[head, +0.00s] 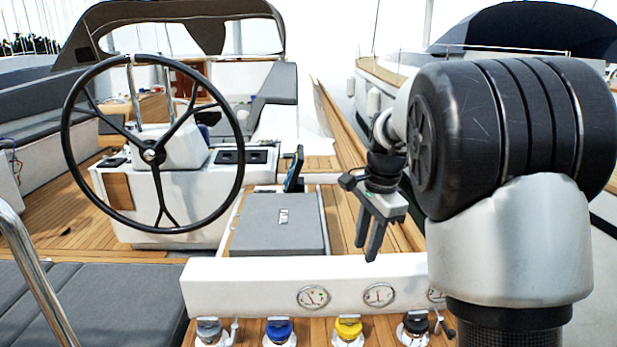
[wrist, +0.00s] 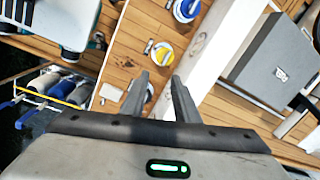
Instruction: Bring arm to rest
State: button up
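My gripper (head: 367,238) hangs from my arm at the right of the head view, with its fingers pointing down. The two fingers are apart and nothing shows between them. In the wrist view my gripper (wrist: 163,82) also shows its fingers parted and empty, above the wooden deck (wrist: 128,68). The arm is bent, and its large dark joint fills the right of the head view. No object is held.
A black steering wheel (head: 150,154) stands at the left. A grey hatch cushion (head: 277,224) lies left of my gripper. A white ledge with gauges (head: 313,297) runs in front, with several coloured winch caps (head: 348,328) below. Another boat (head: 398,72) lies at the right.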

jog(key=s+r+n+t+p, duration=0.25)
jog(key=s+r+n, duration=0.55)
jog(key=s+r, duration=0.6)
jog(key=s+f+n+t+p, duration=0.1)
jog(key=s+n, duration=0.5)
jog(key=s, duration=0.6)
jog(key=shift+s+a+f+t+h+p, duration=0.4)
jog(key=shift+f+p, duration=0.4)
jog(key=shift+p, duration=0.25)
